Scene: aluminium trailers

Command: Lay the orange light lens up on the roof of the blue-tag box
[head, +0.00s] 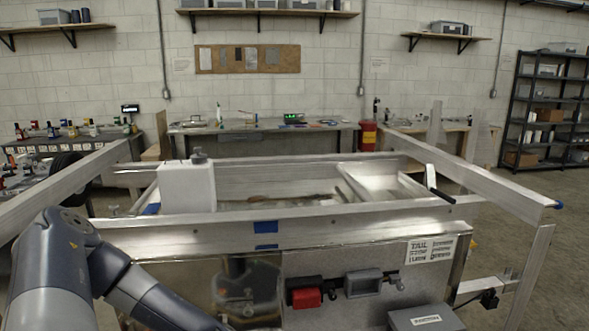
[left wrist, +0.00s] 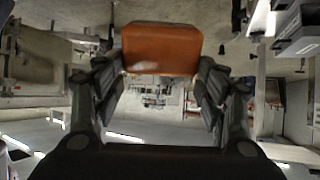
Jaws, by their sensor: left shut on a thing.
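My left gripper (left wrist: 160,70) is shut on the orange light (left wrist: 160,48), a rounded block held between the fingertips in the left wrist view. Which way its lens faces is unclear. In the head view my left arm reaches in from the lower left and leaves at the bottom edge; its gripper and the light are out of that picture. A white box (head: 187,185) with a dark knob on top stands at the left of the trailer frame, with a blue patch (head: 151,209) by its lower left. Another blue tag (head: 265,234) is on the front rail. My right gripper is not in view.
The aluminium trailer frame (head: 350,218) fills the middle, its long rails reaching out both sides. A grey labelled box (head: 425,318) is at lower right.

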